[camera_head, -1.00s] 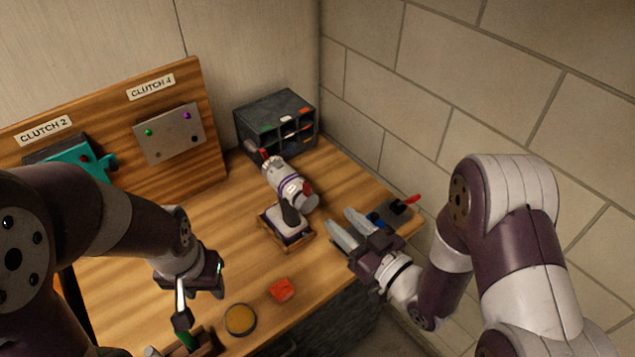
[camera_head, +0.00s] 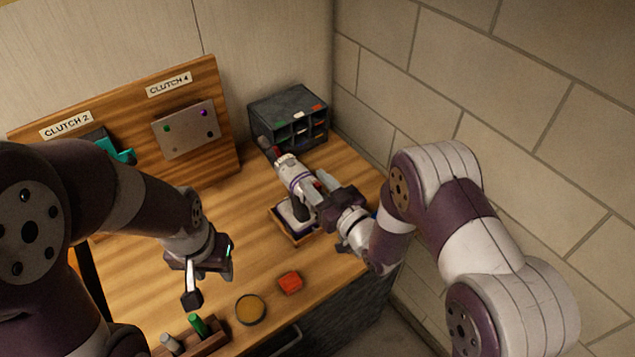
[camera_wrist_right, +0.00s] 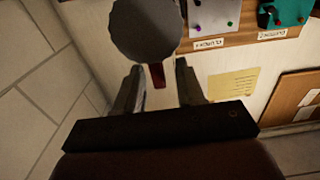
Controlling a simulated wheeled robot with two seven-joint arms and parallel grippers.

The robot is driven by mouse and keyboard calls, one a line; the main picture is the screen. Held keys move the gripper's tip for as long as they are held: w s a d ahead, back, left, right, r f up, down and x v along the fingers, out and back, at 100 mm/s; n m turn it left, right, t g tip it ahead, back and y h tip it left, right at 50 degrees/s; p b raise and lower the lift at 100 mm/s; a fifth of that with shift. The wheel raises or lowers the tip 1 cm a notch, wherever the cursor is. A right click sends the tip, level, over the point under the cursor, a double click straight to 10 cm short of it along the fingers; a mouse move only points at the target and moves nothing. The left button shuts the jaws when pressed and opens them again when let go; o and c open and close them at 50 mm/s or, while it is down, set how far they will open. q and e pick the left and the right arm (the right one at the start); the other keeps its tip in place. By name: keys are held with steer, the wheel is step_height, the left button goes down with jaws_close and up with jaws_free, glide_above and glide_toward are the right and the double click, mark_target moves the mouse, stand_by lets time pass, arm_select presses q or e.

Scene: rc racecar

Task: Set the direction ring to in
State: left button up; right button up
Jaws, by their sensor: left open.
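The white and purple cylindrical tool (camera_head: 293,178) rests in its wooden-edged stand (camera_head: 299,234) in the middle of the table. Its round grey end (camera_wrist_right: 147,30) faces the right wrist camera, with a red part (camera_wrist_right: 157,75) just below it. My right gripper (camera_head: 318,190) is at the near end of the tool. In the right wrist view, my right gripper (camera_wrist_right: 156,72) is open, with the red part between its fingers; contact cannot be told. No direction ring marking is readable. My left gripper (camera_head: 210,275) is open and empty, above the table at left.
A grey compartment organizer (camera_head: 289,119) stands behind the tool. A wooden panel (camera_head: 225,130) with labelled clutch plates stands at back left. An orange-red block (camera_head: 290,283), a round yellow-topped tin (camera_head: 250,309) and a wooden rack (camera_head: 213,336) lie near the front edge. A block wall bounds the right.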

jaws_close()
steer(key=shift+d, duration=0.1)
steer(key=m+b, duration=0.1)
steer(key=m, duration=0.1)
steer(key=shift+w+d+f+m+b, duration=0.2)
steer(key=shift+w+d+m+b, duration=0.15)
steer(key=shift+d+m, duration=0.05)
steer(key=shift+w+d+f+m+b, duration=0.1)
steer(key=shift+w+d+m+b, duration=0.15)
steer(key=shift+m, duration=0.5)
steer(key=shift+w+d+f+m+b, duration=0.15)
steer(key=shift+d+m+b, duration=0.2)
steer(key=shift+m, duration=0.4)
jaws_free()
steer(key=shift+r, duration=0.1)
